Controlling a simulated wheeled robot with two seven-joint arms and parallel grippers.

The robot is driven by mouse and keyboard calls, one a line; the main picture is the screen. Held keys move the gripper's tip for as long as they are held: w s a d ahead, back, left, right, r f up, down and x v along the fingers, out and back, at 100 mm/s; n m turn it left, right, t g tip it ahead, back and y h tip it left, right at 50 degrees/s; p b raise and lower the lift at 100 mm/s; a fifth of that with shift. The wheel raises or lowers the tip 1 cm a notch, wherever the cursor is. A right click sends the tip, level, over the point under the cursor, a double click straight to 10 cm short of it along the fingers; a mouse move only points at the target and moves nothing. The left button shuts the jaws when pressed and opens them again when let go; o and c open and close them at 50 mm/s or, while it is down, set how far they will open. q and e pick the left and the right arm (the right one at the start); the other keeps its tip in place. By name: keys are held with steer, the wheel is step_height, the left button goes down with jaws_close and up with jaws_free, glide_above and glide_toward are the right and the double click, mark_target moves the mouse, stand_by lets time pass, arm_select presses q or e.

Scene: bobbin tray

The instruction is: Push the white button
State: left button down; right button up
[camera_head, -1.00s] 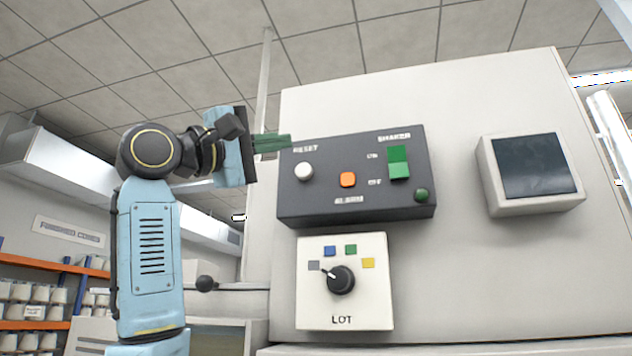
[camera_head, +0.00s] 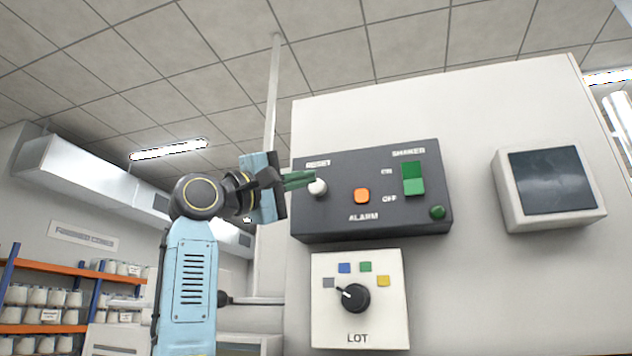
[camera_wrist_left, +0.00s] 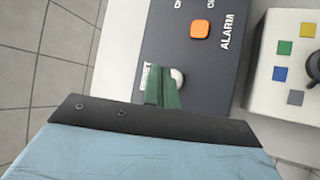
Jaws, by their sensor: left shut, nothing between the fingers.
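The white button (camera_head: 317,187) sits under the word RESET at the left of a dark control box. It also shows in the left wrist view (camera_wrist_left: 177,78), partly hidden by my fingers. My left gripper (camera_head: 300,179) is shut and empty. Its green fingertips reach in from the left and appear right at the button's upper left edge. In the left wrist view the green fingers (camera_wrist_left: 162,88) overlap the button's side. I cannot tell whether they touch it. My right gripper is not in view.
Below is the LOT panel (camera_head: 325,325) with a black dial (camera_head: 354,298). A screen (camera_head: 552,180) is at the right.

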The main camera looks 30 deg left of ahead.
arm_select(q)
steer(key=shift+w, duration=0.5)
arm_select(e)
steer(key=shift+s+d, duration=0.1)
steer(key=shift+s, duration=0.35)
arm_select(q)
steer(key=shift+a, duration=0.1)
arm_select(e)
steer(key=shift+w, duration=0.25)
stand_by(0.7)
arm_select(q)
steer(key=shift+w, duration=0.2)
steer(key=shift+w+a, duration=0.1)
steer(key=shift+w, duration=0.1)
steer(key=shift+w+a, duration=0.1)
steer(key=shift+w, duration=0.4)
stand_by(1.1)
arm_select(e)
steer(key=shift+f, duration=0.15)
arm_select(q)
steer(key=shift+s+d+b, duration=0.2)
steer(key=shift+s+b, duration=0.4)
steer(key=shift+s, duration=0.25)
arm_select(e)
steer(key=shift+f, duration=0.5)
